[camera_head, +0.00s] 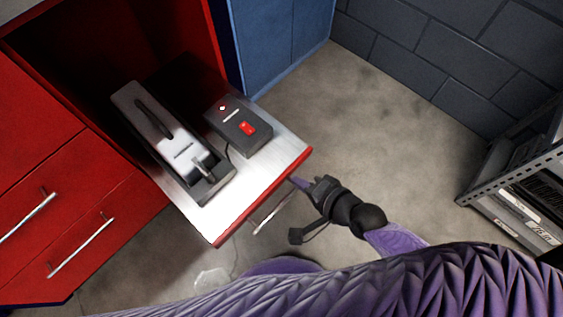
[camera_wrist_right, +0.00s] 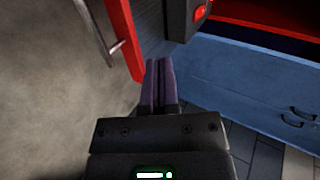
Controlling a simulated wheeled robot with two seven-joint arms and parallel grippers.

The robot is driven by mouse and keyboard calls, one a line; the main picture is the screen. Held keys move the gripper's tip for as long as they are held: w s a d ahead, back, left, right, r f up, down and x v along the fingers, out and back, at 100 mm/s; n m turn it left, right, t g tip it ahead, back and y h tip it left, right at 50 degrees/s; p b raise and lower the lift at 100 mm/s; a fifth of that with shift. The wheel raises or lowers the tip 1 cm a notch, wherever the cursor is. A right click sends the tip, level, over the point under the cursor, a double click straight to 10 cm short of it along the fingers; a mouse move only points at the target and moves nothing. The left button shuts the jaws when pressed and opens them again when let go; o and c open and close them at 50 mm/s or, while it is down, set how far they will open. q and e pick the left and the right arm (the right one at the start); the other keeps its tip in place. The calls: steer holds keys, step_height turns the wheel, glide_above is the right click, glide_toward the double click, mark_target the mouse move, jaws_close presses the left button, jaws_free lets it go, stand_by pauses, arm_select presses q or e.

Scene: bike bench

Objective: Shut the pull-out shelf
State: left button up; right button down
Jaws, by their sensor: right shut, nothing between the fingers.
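The pull-out shelf (camera_head: 225,205) stands out of the red cabinet. It has a bare metal top, a red front panel (camera_head: 265,197) and a bar handle (camera_head: 272,214). My right gripper (camera_head: 297,184) is shut and empty at the right end of the front panel, its fingertips pointing at the shelf. In the right wrist view, the fingertips (camera_wrist_right: 158,64) are close beside the red panel (camera_wrist_right: 124,38), with the handle (camera_wrist_right: 94,30) to the left. I cannot tell whether they touch the panel. My left gripper is not in view.
A grey metal device (camera_head: 165,130) and a dark box with a red switch (camera_head: 240,128) sit on the shelf. Red drawers (camera_head: 60,215) are at the left, a blue cabinet (camera_head: 275,40) behind. A metal rack (camera_head: 520,190) stands right. Floor between is clear.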

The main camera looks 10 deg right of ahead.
mark_target(250, 151)
steer(key=shift+w+a+b, duration=0.3)
steer(key=shift+w+a, duration=0.4)
steer(key=b+x, duration=0.4)
steer(key=x, duration=0.3)
steer(key=shift+w+a+f, duration=0.15)
steer(key=shift+a+f, duration=0.05)
steer(key=shift+f, duration=0.1)
steer(key=w+a+b, duration=0.1)
steer(key=w+a, duration=0.1)
steer(key=w, duration=0.1)
steer(key=shift+w+a+f+b, duration=0.1)
steer(key=shift+a+b, duration=0.05)
steer(key=shift+b, duration=0.2)
steer(key=shift+w+a, duration=0.3)
steer(key=shift+w, duration=0.1)
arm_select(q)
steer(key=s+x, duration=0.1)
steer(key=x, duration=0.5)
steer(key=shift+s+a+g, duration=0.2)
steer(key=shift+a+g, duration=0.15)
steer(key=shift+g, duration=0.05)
arm_select(e)
steer(key=shift+r, duration=0.2)
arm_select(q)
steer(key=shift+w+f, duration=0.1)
